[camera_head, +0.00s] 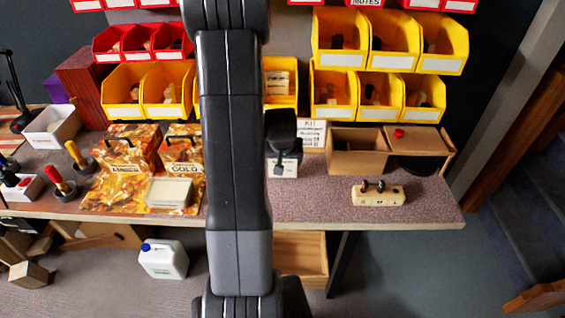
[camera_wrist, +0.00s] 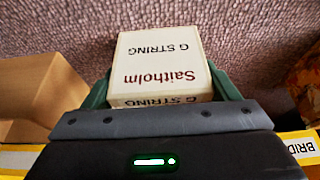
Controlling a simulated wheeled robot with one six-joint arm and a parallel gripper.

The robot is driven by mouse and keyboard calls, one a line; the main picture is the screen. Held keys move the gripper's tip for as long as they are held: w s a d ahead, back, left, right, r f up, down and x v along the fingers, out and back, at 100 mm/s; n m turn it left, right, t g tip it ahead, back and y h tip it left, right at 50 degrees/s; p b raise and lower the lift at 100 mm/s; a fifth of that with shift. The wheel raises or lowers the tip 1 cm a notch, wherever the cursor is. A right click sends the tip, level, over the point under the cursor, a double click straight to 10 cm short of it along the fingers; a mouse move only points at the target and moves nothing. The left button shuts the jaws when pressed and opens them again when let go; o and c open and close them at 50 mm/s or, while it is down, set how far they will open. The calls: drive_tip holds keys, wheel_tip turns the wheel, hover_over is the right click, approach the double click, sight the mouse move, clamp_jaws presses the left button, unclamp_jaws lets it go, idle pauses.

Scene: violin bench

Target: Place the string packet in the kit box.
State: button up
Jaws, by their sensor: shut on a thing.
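The string packet (camera_wrist: 160,62) is a small cream box lettered "Saitholm G STRING". In the wrist view it sits between the green fingers of my gripper (camera_wrist: 163,88), which is shut on it. In the head view my gripper (camera_head: 283,150) is dark and points down over the bench, with the white packet (camera_head: 284,168) at its tip. I cannot tell how high the packet is above the mat. The kit box (camera_head: 357,158) is an open brown box just right of my gripper, beside a "KIT" card (camera_head: 312,134). Its side also shows at the left of the wrist view (camera_wrist: 40,88).
A wooden stand with a red button (camera_head: 400,133) is right of the kit box. A wooden block with dark pegs (camera_head: 377,194) lies in front. Amber and gold packages (camera_head: 183,155) are left of my arm. Yellow bins (camera_head: 390,90) hang behind. The mat (camera_head: 310,205) is clear in front.

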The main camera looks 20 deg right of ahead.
drive_tip(key=shift+f, duration=0.6)
drive_tip(key=shift+f, duration=0.2)
drive_tip(key=o, duration=0.9)
drive_tip(key=shift+r, duration=0.15)
